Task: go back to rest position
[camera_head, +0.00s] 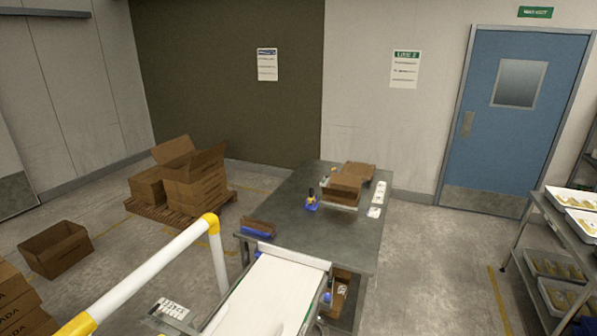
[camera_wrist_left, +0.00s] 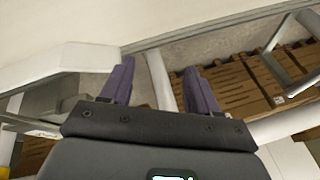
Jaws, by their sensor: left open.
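My left gripper (camera_wrist_left: 158,88) shows in the left wrist view. Its two purple fingers stand apart with nothing between them, so it is open and empty. Behind the fingers are a white surface, a strip of grey floor and brown cardboard boxes (camera_wrist_left: 235,85). Neither of my grippers appears in the head view. My right gripper is not in any view.
The white belt (camera_head: 268,295) runs up to a grey table (camera_head: 340,240) holding boxes and small blue items. A white and yellow rail (camera_head: 150,272) stands left of it. Cartons (camera_head: 190,180) sit on a pallet behind. A shelf rack (camera_head: 560,250) with trays stands right.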

